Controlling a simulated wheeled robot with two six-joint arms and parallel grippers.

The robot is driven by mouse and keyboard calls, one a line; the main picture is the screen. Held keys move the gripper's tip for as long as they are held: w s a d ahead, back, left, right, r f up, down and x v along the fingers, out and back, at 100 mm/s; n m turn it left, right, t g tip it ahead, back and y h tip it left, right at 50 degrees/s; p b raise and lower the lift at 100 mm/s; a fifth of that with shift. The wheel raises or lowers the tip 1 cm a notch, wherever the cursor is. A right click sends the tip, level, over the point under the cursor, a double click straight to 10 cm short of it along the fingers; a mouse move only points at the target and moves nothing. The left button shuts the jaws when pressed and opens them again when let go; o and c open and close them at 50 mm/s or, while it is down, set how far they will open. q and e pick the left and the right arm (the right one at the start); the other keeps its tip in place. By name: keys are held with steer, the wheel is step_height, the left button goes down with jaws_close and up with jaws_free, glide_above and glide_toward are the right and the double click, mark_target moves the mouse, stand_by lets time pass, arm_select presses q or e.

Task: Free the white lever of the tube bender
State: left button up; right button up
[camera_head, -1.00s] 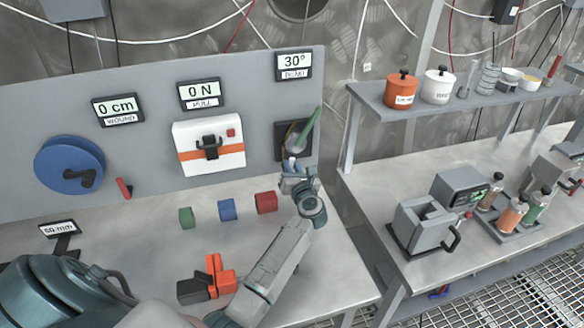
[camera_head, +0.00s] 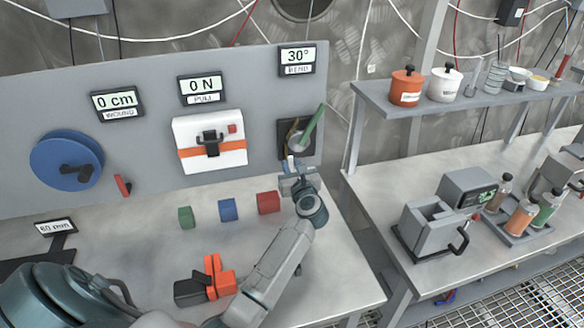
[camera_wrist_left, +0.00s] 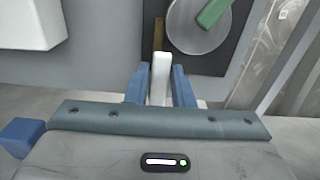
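The tube bender (camera_head: 283,136) is a dark plate with a grey disc and a green handle (camera_head: 314,126) on the panel's right side. Its white lever (camera_head: 291,159) points up; it also shows in the left wrist view (camera_wrist_left: 160,74). My left gripper (camera_head: 291,168) is at the lever. In the left wrist view its blue fingers (camera_wrist_left: 160,80) stand on either side of the lever, with slim gaps showing near their tips, so it looks open around it. The lever's lower part is hidden by the gripper. My right gripper is not in view.
Green (camera_head: 186,217), blue (camera_head: 228,209) and red (camera_head: 268,202) blocks lie in a row left of my left arm. An orange and black clamp (camera_head: 212,284) lies nearer. A blue reel (camera_head: 67,163) and white box (camera_head: 208,145) are on the panel. A second bench stands right.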

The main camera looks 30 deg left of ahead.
arm_select(q)
steer(key=shift+o, duration=1.3)
steer(key=b+v, duration=0.3)
steer(key=v, duration=0.7)
steer(key=shift+s+d+b, duration=0.25)
steer(key=shift+s+b, duration=0.1)
steer(key=shift+b, duration=0.05)
